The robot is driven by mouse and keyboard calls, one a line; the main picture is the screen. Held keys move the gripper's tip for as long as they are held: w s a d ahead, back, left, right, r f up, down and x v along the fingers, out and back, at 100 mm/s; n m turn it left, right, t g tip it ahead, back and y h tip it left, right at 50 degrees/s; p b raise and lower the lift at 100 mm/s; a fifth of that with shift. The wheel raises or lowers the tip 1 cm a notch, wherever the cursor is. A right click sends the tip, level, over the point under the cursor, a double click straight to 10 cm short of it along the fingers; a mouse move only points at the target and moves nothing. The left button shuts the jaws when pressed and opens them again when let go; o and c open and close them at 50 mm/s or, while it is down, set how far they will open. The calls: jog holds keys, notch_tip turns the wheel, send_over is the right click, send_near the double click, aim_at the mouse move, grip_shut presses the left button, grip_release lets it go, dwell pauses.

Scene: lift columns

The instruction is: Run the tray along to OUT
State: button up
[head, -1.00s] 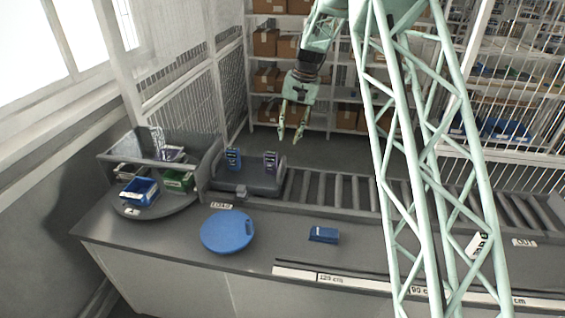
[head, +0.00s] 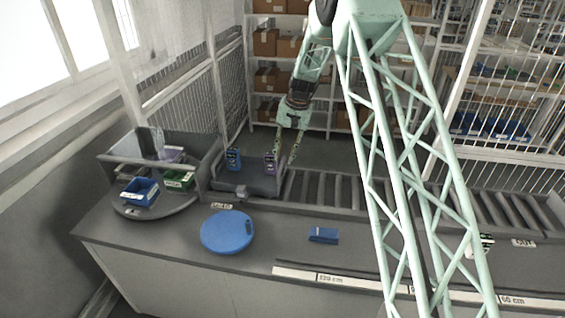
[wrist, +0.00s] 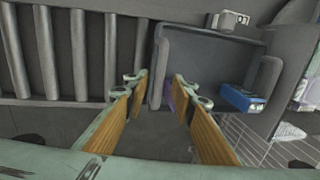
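The grey tray (head: 250,184) stands at the left end of the roller conveyor and also shows in the wrist view (wrist: 207,62). A blue box (head: 233,159) stands at its left side and a purple box (head: 269,163) at its right side. The blue box shows in the wrist view (wrist: 241,98); the purple one is mostly hidden behind a finger there. My gripper (head: 282,160) is open and empty at the tray's right end. In the wrist view its fingertips (wrist: 160,82) appear on either side of the tray's end wall. I cannot tell whether they touch it. The OUT label (head: 523,243) is at the far right.
The rollers (head: 330,190) run right from the tray and look clear; my lattice arm hides part of them. On the counter are a blue round disc (head: 228,232) and a small blue box (head: 323,235). A turntable with bins (head: 140,192) stands left.

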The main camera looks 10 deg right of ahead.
aim_at(282, 164)
jog(key=shift+w+a+f, duration=0.1)
jog(key=shift+a+f, duration=0.1)
jog(key=shift+f, duration=0.75)
jog(key=shift+w+a+f, duration=0.1)
jog(key=shift+a+f, duration=0.05)
jog(key=shift+f, duration=0.75)
jog(key=shift+c, duration=0.7)
grip_shut()
